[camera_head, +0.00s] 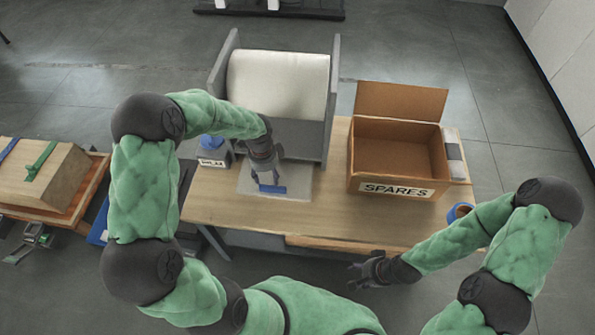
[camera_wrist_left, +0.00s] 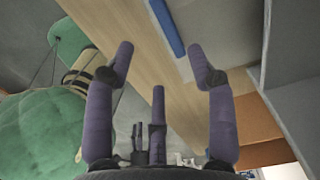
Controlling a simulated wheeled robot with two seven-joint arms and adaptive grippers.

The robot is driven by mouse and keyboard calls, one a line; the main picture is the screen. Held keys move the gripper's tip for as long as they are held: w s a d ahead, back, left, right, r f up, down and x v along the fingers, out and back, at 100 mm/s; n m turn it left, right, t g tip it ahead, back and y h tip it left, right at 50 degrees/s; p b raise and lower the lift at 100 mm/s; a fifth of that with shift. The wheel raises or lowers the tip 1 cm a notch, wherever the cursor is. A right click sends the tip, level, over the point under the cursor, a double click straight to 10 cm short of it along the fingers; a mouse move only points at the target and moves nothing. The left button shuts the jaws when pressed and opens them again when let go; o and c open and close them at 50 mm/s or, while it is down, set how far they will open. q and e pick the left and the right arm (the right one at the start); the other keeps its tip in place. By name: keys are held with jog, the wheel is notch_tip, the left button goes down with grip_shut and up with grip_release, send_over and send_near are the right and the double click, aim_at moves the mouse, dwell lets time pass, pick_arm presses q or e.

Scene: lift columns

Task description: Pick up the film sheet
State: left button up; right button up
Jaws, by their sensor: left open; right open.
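The film sheet (camera_head: 300,183) is a pale, translucent square lying on the wooden table in front of the large roll. A blue strip (camera_head: 273,190) lies along its front part; the strip also shows in the left wrist view (camera_wrist_left: 166,28). My left gripper (camera_head: 267,183) is open and points down at the sheet by the blue strip. In the left wrist view its fingers (camera_wrist_left: 160,60) are spread with nothing between them; I cannot tell if they touch the sheet. My right gripper (camera_head: 363,272) is open and empty, in front of the table's front edge.
A large white roll (camera_head: 278,85) sits in a grey stand (camera_head: 333,75) behind the sheet. An open cardboard box marked SPARES (camera_head: 397,189) stands to the right, with a blue tape roll (camera_head: 460,211) near it. A labelled blue-topped container (camera_head: 212,155) stands left of the sheet.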

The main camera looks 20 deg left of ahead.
aim_at(269, 188)
pick_arm(q)
jog(key=f+b, duration=0.1)
jog(key=f, duration=0.1)
jog(key=f+b, duration=0.1)
jog(key=f, duration=0.2)
jog(key=shift+w+a+f, duration=0.2)
jog(key=shift+f, duration=0.1)
notch_tip(269, 188, down, 5)
jog(key=b, duration=0.3)
jog(key=shift+w, duration=0.1)
jog(key=shift+r, duration=0.1)
jog(key=c, duration=1.1)
